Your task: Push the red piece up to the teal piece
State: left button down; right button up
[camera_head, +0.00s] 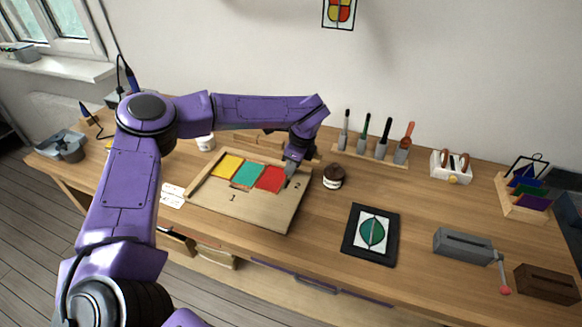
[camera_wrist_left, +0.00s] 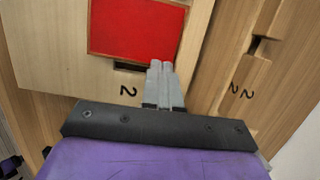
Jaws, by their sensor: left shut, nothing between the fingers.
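The red piece (camera_head: 270,179) lies flat on the wooden board (camera_head: 262,212), at the right end of a row. The teal piece (camera_head: 247,174) is left of it, and a yellow piece (camera_head: 226,165) is left of the teal one. Any gap between red and teal is too small to tell. My left gripper (camera_head: 288,175) is shut and empty at the right side of the red piece. In the left wrist view its closed fingertips (camera_wrist_left: 160,66) are at the edge of the red piece (camera_wrist_left: 137,28); whether they touch is unclear. My right gripper is not in view.
A small dark-lidded jar (camera_head: 333,176) stands right of the board. A rack of upright tools (camera_head: 372,150) is behind it, and a black-framed picture (camera_head: 370,235) lies to the front right. A white cup (camera_head: 206,142) stands behind the board.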

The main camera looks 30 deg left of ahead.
pick_arm(q)
jog(key=d, duration=0.1)
jog(key=d+b, duration=0.2)
jog(key=shift+w+d+f, duration=0.15)
jog(key=shift+w+f, duration=0.2)
jog(key=b+v, duration=0.2)
jog(key=v, duration=1.1)
jog(key=b, duration=0.1)
send_near(300, 178)
jog(key=s+f, duration=0.2)
jog(key=s+d+f, duration=0.1)
jog(key=s+f, duration=0.1)
jog(key=f, duration=0.1)
jog(key=shift+s+f, duration=0.15)
jog(key=shift+f, duration=0.1)
jog(key=a, duration=0.1)
jog(key=a+p, duration=0.1)
jog(key=s+a, duration=0.1)
jog(key=shift+a+f, duration=0.35)
jog(key=shift+s+a, duration=0.1)
jog(key=shift+a, duration=0.1)
jog(key=shift+d+f, duration=0.1)
